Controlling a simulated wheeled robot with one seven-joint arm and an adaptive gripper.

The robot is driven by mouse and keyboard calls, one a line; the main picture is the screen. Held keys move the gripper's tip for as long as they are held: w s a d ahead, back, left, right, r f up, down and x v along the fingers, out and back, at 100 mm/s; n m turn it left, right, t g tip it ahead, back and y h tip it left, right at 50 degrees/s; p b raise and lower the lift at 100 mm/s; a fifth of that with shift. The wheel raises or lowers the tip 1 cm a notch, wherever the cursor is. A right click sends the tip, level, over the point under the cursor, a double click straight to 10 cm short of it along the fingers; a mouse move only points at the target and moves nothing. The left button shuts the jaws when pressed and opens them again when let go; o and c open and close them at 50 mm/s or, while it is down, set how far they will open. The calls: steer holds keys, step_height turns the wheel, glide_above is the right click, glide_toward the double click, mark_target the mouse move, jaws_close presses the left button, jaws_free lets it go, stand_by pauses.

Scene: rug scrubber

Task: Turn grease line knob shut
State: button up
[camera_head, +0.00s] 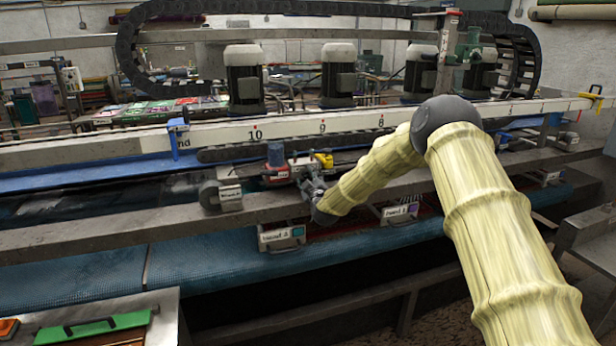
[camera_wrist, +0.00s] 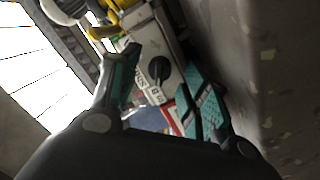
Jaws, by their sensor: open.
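A dark round knob (camera_wrist: 159,69) sits on the face of a pale grey box (camera_wrist: 145,32) in the wrist view. It looks like the grease line knob, though its label is too blurred to read fully. My gripper (camera_wrist: 157,72) is open, with one teal-padded finger on each side of the knob in the picture. I cannot tell whether either finger touches it. In the head view my gripper (camera_head: 313,188) is small, at the steel rail just below a red unit with a yellow part. The knob cannot be made out there.
The red unit (camera_head: 277,168) and yellow part (camera_head: 324,160) stand close to my gripper. A steel rail (camera_head: 120,229) runs along the machine. Labelled boxes (camera_head: 282,237) hang below it over the blue belt (camera_head: 205,262). A grey wall-like surface (camera_wrist: 245,75) fills the wrist view's right side.

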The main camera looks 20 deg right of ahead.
steer(key=shift+w, duration=0.45)
jaws_close()
